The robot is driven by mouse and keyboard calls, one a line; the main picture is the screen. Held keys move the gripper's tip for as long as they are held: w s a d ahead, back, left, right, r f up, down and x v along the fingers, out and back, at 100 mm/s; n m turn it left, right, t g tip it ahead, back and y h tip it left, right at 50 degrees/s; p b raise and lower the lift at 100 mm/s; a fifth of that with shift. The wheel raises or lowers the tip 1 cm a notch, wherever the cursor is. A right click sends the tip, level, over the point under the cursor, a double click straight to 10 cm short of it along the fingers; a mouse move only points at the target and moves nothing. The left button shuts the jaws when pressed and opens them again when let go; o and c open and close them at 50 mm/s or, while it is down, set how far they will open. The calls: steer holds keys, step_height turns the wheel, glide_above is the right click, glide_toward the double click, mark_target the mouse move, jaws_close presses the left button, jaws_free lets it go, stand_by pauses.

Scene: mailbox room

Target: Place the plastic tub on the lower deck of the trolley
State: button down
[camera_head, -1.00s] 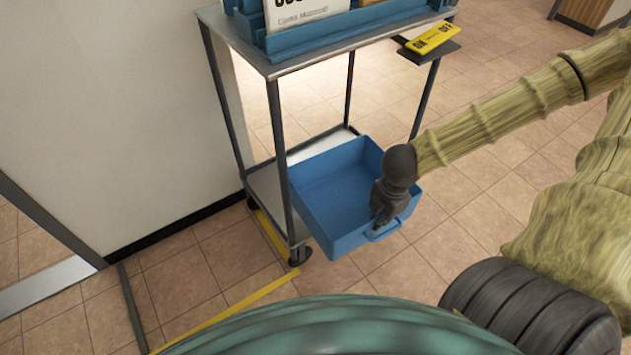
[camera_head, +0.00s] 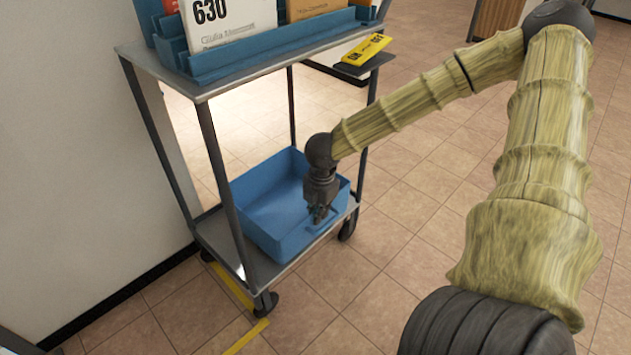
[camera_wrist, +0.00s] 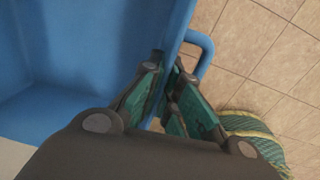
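The blue plastic tub (camera_head: 275,205) is inside the trolley frame at the lower deck (camera_head: 222,238). It looks level and seems to rest on the deck, though its underside is hidden. My gripper (camera_head: 319,216) is at the tub's near right wall, beside its handle. In the wrist view, my gripper (camera_wrist: 170,92) has one finger inside the tub (camera_wrist: 90,50) and one outside, shut on the wall between them. The handle (camera_wrist: 203,50) is just beyond the fingers.
The trolley's upper deck (camera_head: 190,84) carries a blue mail rack (camera_head: 275,60). A yellow sign (camera_head: 366,49) lies on a dark side shelf. A white wall (camera_head: 70,150) stands left. Trolley posts flank the tub. Tiled floor (camera_head: 400,235) is clear right.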

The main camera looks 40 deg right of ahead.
steer(key=w+f+b, duration=0.1)
steer(key=w+d+f+b, duration=0.1)
steer(key=w+b, duration=0.1)
steer(key=w+d+f+b, duration=0.1)
steer(key=f, duration=0.1)
steer(key=shift+w+d+b, duration=0.15)
steer(key=shift+w+b, duration=0.15)
steer(key=shift+b, duration=0.1)
stand_by(0.3)
steer(key=c, duration=1.6)
jaws_free()
steer(key=shift+f, duration=0.1)
steer(key=shift+c, duration=0.2)
step_height(320, 180, up, 8)
steer(key=p, duration=0.5)
steer(key=shift+s+f, duration=0.15)
steer(key=shift+s, duration=0.1)
